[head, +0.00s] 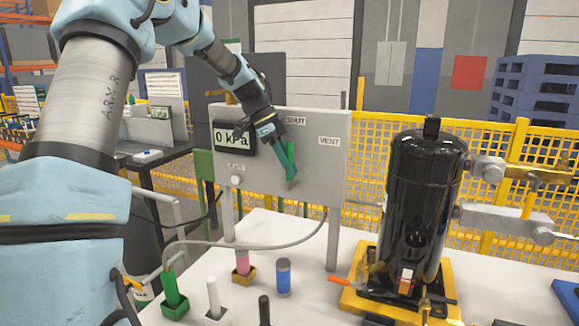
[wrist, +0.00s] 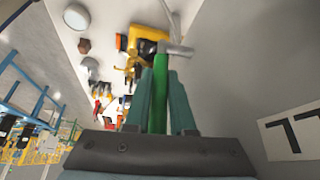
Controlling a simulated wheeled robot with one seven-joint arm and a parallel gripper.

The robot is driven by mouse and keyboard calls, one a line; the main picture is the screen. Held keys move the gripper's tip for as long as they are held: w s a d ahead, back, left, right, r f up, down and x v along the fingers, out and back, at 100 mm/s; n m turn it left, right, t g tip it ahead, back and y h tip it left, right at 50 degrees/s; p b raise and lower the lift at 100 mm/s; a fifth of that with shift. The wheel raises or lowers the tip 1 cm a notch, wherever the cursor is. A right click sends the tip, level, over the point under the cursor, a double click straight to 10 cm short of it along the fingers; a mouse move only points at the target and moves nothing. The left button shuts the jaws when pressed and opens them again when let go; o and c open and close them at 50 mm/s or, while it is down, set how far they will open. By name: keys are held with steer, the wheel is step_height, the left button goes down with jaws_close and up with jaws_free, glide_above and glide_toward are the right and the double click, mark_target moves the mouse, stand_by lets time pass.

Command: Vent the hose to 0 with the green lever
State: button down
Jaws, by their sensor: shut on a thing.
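The green lever (head: 290,153) is on the grey panel (head: 322,180), standing near upright below the SHUT label (head: 295,121). The VENT label (head: 329,141) is to its right. My gripper (head: 288,174) is at the panel, shut on the lever; the wrist view shows the green lever (wrist: 160,85) between both fingers. The display (head: 235,138) on the panel reads 0 kPa. The grey hose (head: 250,245) runs from the panel's lower right to a green-handled fitting (head: 169,284) standing on the white table. The lever's pivot is partly hidden by my gripper.
A black compressor (head: 425,200) stands on a yellow base at the right of the white table (head: 320,300). A pink-topped and a blue cylinder (head: 284,277) stand in front of the panel. Yellow mesh fencing (head: 500,150) is behind.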

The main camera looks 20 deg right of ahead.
steer(key=c, duration=0.8)
jaws_free()
steer(key=shift+o, duration=0.2)
steer(key=b+v, duration=0.2)
steer(key=v, duration=0.9)
steer(key=shift+f, duration=0.1)
steer(key=s+a+f+n+t+y, duration=0.2)
steer(key=s+a+f+n, duration=0.7)
steer(key=a, duration=0.4)
steer(key=s+a+f+n+t+y, duration=0.2)
steer(key=s+a+f+n, duration=0.7)
steer(key=a+n, duration=0.5)
step_height(320, 180, down, 2)
steer(key=shift+f+t+y, duration=0.1)
steer(key=shift+t+y, duration=0.2)
